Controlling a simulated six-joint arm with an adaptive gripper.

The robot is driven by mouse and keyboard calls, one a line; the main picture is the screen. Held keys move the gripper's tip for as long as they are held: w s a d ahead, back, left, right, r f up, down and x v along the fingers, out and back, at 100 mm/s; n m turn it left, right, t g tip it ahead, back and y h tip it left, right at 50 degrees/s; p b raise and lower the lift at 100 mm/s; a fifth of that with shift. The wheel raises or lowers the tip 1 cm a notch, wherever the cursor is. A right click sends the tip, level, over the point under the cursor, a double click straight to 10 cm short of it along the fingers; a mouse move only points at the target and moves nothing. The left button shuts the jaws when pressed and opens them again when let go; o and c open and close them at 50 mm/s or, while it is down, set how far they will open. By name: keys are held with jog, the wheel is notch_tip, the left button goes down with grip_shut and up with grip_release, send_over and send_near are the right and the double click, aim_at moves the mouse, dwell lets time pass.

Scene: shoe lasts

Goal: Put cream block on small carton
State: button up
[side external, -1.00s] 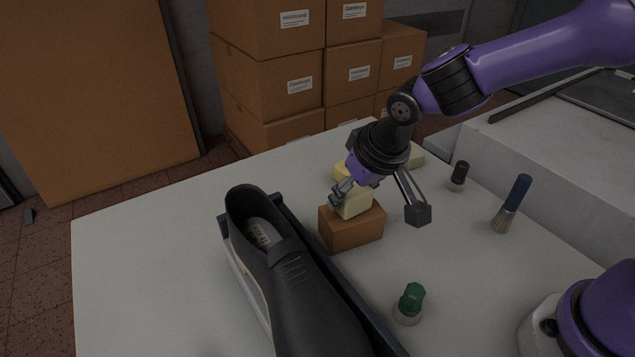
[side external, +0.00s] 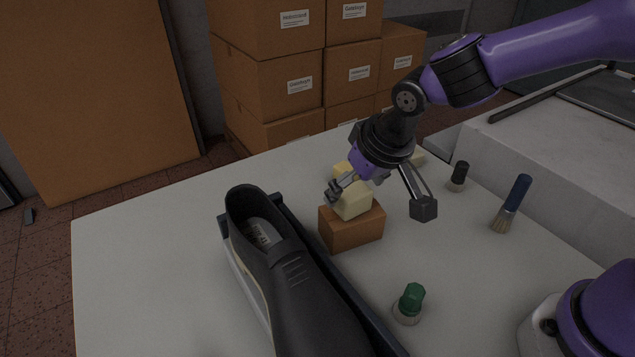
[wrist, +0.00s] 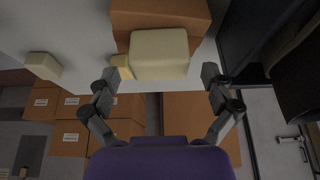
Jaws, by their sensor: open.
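The cream block (side external: 353,201) rests on top of the small brown carton (side external: 351,232) on the table. In the wrist view the cream block (wrist: 159,54) lies against the carton (wrist: 160,12), between and ahead of my fingertips. My gripper (side external: 340,189) is just above and beside the block. In the wrist view my gripper (wrist: 162,76) is open, with a finger on either side and clear space between each finger and the block.
A black shoe (side external: 285,270) in a dark-edged tray stands left of the carton. Yellowish blocks (side external: 342,169) sit behind the carton.

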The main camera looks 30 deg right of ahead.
jog(key=v, duration=1)
jog(key=s+d+t, duration=0.1)
jog(key=s+d, duration=0.8)
jog(key=d, duration=0.2)
jog(key=shift+s+d+f, duration=0.2)
jog(key=shift+d, duration=0.05)
